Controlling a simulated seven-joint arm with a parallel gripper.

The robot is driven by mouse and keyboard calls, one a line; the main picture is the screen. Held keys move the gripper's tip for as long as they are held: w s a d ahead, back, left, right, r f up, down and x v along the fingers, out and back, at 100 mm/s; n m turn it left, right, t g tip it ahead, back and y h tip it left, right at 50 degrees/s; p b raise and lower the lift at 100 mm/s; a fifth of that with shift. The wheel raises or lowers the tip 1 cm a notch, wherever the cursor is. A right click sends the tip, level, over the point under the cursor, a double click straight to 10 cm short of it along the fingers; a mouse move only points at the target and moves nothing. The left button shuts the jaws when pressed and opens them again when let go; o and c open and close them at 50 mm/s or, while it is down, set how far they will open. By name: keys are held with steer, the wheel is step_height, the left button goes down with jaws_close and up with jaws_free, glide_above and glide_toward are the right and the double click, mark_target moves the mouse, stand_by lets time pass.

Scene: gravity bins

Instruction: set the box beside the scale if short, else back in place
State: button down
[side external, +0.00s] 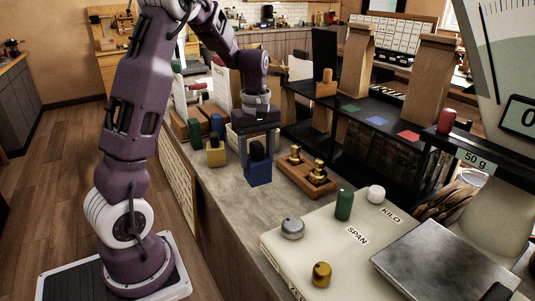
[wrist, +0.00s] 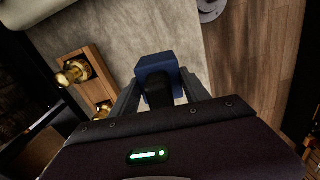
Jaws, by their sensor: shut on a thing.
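A blue box (side external: 258,174) with a dark top part is between the fingers of my gripper (side external: 257,150), over the grey counter. My gripper is shut on it. I cannot tell whether its base touches the counter. In the wrist view, the blue box (wrist: 157,66) shows beyond the dark part between the fingertips (wrist: 158,90). The scale has a bare metal pan (side external: 445,266) at the lower right. Its dial (side external: 500,50) and a display with a 0 are partly cut off by the frame edge.
A wooden block with brass weights (side external: 306,176) stands just right of the box. A yellow box (side external: 215,154) and a green box (side external: 217,126) stand to the left. A cream panel (side external: 335,262) with knobs lies before the pan. A black shelf (side external: 375,118) holds paper bags.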

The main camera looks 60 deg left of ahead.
mark_target(258, 177)
steer(key=shift+f, duration=3)
steer(key=shift+f, duration=0.5)
steer(key=shift+c, duration=2.3)
jaws_free()
steer(key=shift+r, duration=0.1)
step_height(258, 177, up, 7)
